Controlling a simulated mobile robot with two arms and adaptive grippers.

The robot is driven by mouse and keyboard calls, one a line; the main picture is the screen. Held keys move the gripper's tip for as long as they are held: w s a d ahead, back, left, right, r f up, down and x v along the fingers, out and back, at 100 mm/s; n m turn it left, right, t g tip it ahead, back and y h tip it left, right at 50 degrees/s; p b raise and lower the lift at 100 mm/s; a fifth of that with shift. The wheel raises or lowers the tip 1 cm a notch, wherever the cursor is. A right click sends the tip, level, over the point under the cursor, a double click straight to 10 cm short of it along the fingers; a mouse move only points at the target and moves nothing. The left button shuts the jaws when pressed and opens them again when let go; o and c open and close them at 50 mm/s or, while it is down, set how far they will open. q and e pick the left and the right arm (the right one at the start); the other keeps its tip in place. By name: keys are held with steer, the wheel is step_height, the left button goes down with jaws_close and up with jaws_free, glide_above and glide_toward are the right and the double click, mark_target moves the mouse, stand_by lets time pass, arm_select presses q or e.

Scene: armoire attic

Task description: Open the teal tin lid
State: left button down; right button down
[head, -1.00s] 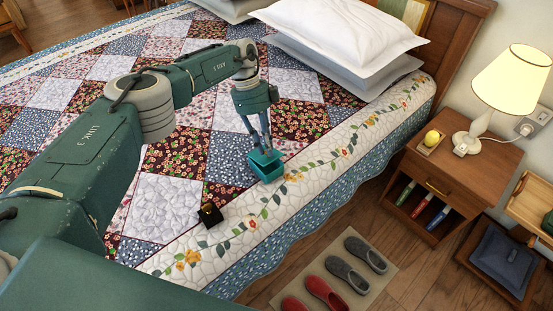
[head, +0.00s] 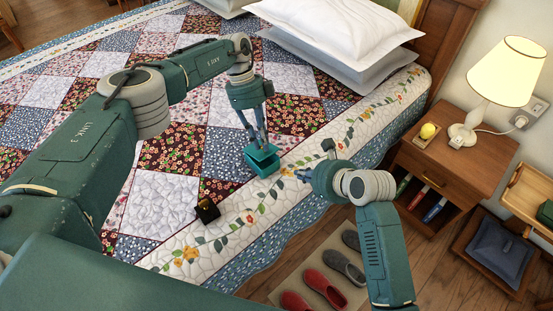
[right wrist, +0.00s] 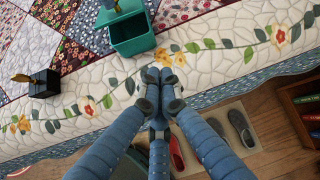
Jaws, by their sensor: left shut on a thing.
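The teal tin (head: 265,169) is on the quilt's cream floral border. In the right wrist view the tin (right wrist: 134,45) shows a hollow inside, with a darker teal piece at its far side. My left gripper (head: 258,147) comes down from above and is shut on the tin.
A small black box (head: 207,210) with a gold top is on the quilt, left of the tin. Pillows (head: 340,38) lie at the bed's head. A nightstand (head: 455,185) with a lamp (head: 508,85) stands right. Slippers (head: 346,268) are on a floor mat.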

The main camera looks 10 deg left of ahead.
steer(key=a+r+m, duration=0.2)
steer(key=a+r, duration=0.1)
steer(key=r, duration=0.2)
steer(key=shift+y, duration=0.4)
steer(key=x, duration=0.8)
steer(key=shift+a+f, duration=0.3)
steer(key=shift+a, duration=0.05)
